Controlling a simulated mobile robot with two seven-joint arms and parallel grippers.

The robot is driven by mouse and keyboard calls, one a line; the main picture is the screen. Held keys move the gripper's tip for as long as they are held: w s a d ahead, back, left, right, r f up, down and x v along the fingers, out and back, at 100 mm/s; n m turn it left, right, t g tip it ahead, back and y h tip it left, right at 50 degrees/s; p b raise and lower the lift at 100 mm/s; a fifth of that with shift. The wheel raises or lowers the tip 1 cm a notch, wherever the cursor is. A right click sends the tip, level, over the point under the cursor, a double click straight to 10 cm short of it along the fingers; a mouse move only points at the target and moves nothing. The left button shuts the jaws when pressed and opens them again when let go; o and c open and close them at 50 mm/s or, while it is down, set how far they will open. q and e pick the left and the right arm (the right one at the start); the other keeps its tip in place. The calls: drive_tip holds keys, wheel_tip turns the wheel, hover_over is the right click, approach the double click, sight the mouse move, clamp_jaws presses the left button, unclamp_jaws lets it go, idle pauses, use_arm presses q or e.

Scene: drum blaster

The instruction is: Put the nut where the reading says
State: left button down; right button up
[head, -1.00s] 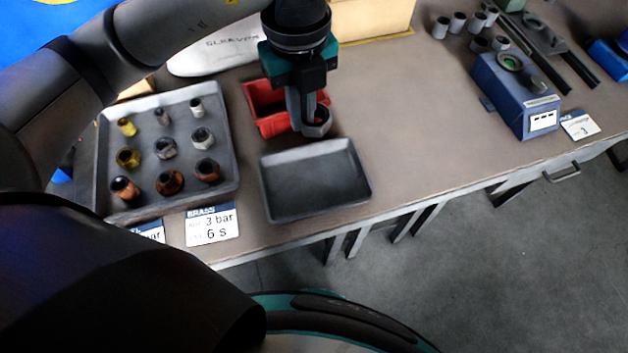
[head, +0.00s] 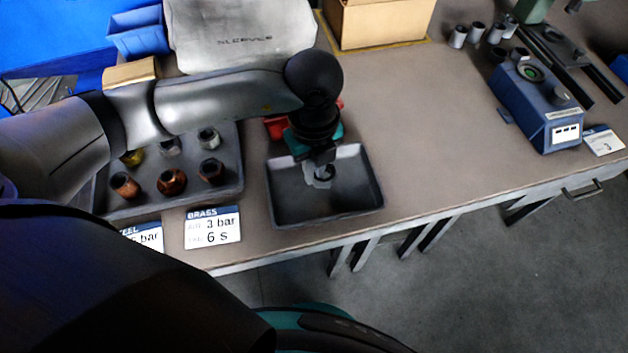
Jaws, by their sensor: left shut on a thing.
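My left gripper (head: 320,170) is shut on a grey nut (head: 323,181). It holds the nut over the dark empty tray (head: 289,199), near its middle; I cannot tell whether the nut touches the tray floor. The red bin (head: 277,128) behind the tray is mostly hidden by my arm. A blue device (head: 540,108) at the right has a small white display (head: 566,134) with dark marks too small to read. My right gripper is out of view.
A parts tray (head: 225,188) with brass, grey and copper-coloured fittings stands left. A BRASS card (head: 212,228) reads 3 bar, 6 s. A cardboard box (head: 380,23) and several grey sleeves (head: 477,33) stand behind. The bench between tray and blue device is clear.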

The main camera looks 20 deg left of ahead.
use_arm(q)
wheel_tip(320, 180, down, 4)
drive_tip(key=shift+r+b, duration=0.1)
drive_tip(key=shift+b, duration=0.4)
drive_tip(key=shift+f, duration=0.45)
drive_tip(key=c, duration=1)
unclamp_jaws()
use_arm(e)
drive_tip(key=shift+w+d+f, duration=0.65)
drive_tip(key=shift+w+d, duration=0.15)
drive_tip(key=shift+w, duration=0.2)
use_arm(q)
drive_tip(key=shift+r, duration=0.1)
